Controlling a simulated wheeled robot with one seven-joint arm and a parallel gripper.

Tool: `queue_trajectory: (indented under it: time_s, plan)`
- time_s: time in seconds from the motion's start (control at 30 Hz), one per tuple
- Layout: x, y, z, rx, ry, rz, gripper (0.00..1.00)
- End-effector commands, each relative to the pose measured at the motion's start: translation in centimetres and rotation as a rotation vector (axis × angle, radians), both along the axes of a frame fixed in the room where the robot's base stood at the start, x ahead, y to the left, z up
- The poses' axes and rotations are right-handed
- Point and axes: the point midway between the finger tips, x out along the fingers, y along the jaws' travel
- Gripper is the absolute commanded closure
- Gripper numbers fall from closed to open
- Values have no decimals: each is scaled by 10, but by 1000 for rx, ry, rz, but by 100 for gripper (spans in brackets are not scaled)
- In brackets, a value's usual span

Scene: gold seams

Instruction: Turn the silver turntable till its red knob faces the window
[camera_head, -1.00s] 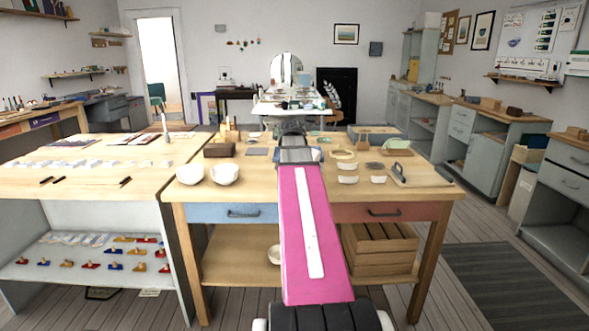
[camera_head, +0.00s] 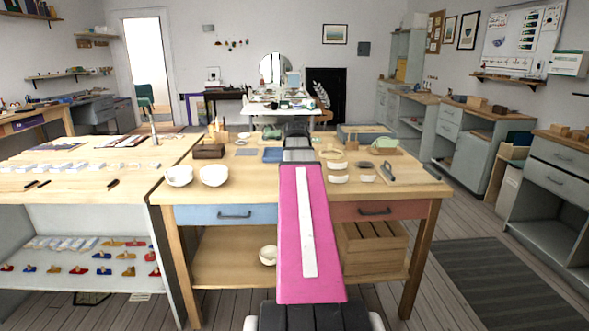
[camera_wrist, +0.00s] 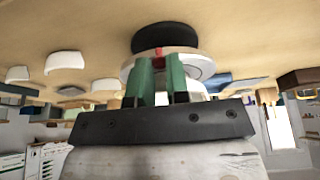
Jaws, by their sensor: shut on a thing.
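In the wrist view, which is upside down, the silver turntable (camera_wrist: 203,69) shows as a pale metal disc with a dark round part (camera_wrist: 165,37) against the wooden tabletop. Its small red knob (camera_wrist: 159,60) is on the side facing my wrist. My gripper (camera_wrist: 160,72) has its two green fingers on either side of the knob, shut on it. In the head view my pink arm reaches over the middle workbench (camera_head: 180,193) and hides the turntable, knob and fingers. I cannot make out a window for certain.
A bright doorway (camera_head: 145,62) is at the back left.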

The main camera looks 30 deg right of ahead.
Motion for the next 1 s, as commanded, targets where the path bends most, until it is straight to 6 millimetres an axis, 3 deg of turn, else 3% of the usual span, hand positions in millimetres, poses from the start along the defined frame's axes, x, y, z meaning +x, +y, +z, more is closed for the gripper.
queue_trajectory:
  time_s: [0.6,0.63,0.7,1.0]
  plan:
    - [-1,-1,-2,1,1,20,100]
    - [-1,-1,-2,1,1,20,74]
    - [-1,-1,-2,1,1,20,59]
    - [-1,-1,0,0,0,20,59]
